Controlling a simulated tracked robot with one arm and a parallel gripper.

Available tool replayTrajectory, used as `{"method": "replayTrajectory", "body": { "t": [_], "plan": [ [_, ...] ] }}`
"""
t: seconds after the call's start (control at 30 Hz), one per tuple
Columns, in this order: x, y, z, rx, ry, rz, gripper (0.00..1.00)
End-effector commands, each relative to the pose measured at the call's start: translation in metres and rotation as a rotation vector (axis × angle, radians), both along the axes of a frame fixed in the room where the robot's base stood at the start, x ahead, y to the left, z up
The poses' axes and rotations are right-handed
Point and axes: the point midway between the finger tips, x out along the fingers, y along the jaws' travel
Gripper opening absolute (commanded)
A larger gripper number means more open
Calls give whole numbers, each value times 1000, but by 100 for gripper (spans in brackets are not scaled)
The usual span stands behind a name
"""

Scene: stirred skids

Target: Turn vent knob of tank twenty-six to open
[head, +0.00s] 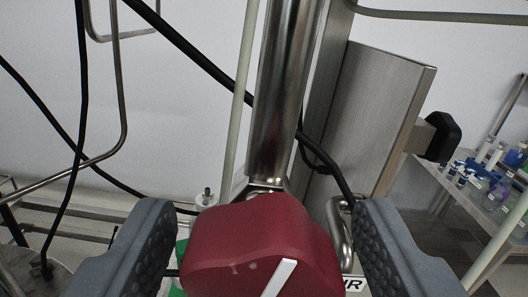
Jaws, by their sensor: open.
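A large dark red knob (240,240) with a white pointer line fills the bottom middle of the head view. The line runs slanted, from upper right to lower left. My gripper (265,240) is open, with one grey ridged finger on each side of the knob and visible gaps between the fingers and the knob. I cannot tell how far the fingers reach along the knob. A label plate (354,284) ending in the letter R shows partly behind the knob. No tank number is readable.
A vertical steel pipe (286,90) rises behind the knob. A steel cabinet (375,120) with a black knob (440,137) stands to the right. Black cables (190,50) cross the view. A shelf (470,195) with several bottles is at the far right.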

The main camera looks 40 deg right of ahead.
Motion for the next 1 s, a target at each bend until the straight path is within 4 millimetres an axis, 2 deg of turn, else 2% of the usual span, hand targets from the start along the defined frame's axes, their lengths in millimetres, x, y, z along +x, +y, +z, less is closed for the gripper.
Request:
{"method": "replayTrajectory", "body": {
  "t": [0.1,0.3,0.67,0.7,0.8,0.87,0.93,0.97,1.0],
  "plan": [
    [12,-7,-1,1,2,0,58],
    [22,-14,0,1,1,0,58],
    [26,-15,0,0,0,1,58],
    [26,-14,0,0,0,1,55],
    [26,-14,0,0,0,2,27],
    [26,-14,0,0,0,2,13],
    [26,-14,0,1,0,2,13],
    [25,-27,-1,4,-1,-1,16],
    [25,-22,0,2,0,0,15]
  ]
}}
